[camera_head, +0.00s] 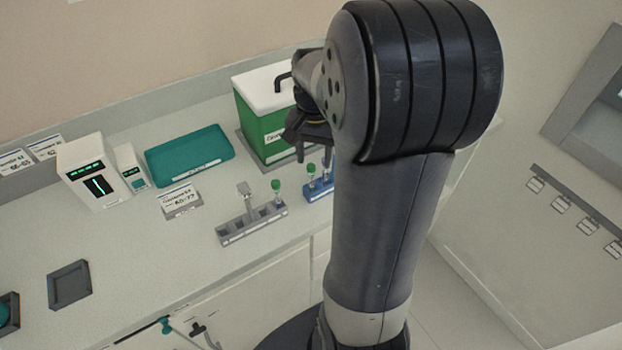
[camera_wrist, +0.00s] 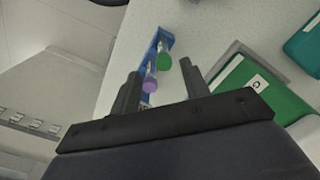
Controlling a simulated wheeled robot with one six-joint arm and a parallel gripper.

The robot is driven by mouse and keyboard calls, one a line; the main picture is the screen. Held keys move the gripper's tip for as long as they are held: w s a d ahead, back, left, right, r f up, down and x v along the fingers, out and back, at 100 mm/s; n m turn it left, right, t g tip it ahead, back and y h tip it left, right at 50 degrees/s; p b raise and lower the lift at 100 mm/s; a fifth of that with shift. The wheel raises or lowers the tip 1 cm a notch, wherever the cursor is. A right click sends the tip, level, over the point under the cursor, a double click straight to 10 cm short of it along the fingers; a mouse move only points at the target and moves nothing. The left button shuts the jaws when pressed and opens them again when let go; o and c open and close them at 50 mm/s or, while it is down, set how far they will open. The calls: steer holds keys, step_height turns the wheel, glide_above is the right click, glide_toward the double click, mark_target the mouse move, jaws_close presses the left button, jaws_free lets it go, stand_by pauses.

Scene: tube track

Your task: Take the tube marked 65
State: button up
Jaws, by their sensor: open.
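No mark 65 is readable on any tube. In the head view a blue rack (camera_head: 318,191) stands partly behind my arm, with a green-capped tube (camera_head: 311,171) in it. In the wrist view the blue rack (camera_wrist: 168,39) shows with a green cap (camera_wrist: 166,61) and a purple cap (camera_wrist: 149,87). My gripper (camera_wrist: 161,80) is open, its fingers apart on either side of these caps in the picture, and I see nothing held. In the head view my gripper (camera_head: 308,143) hangs above the blue rack. A grey rack (camera_head: 252,225) holds another green-capped tube (camera_head: 277,186).
A green box (camera_head: 265,125) with a white lid stands just behind the racks, close to my gripper. A teal tray (camera_head: 190,155), a label stand (camera_head: 180,200) and a white device (camera_head: 92,172) are to the left. The counter front left is mostly clear.

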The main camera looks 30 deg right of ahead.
mark_target(311, 165)
steer(key=shift+w+a+f+p, duration=0.1)
steer(key=shift+f+p, duration=0.1)
steer(key=shift+f, duration=0.85)
steer(key=shift+s+a+f+p, duration=0.1)
steer(key=shift+f+p, duration=0.05)
steer(key=shift+f, duration=0.9)
steer(key=shift+w+a+f+p, duration=0.1)
steer(key=shift+f+p, duration=0.1)
steer(key=shift+f, duration=0.85)
steer(key=shift+c, duration=0.2)
steer(key=c, duration=0.8)
steer(key=shift+r, duration=0.1)
step_height(311, 165, up, 10)
steer(key=shift+b, duration=0.45)
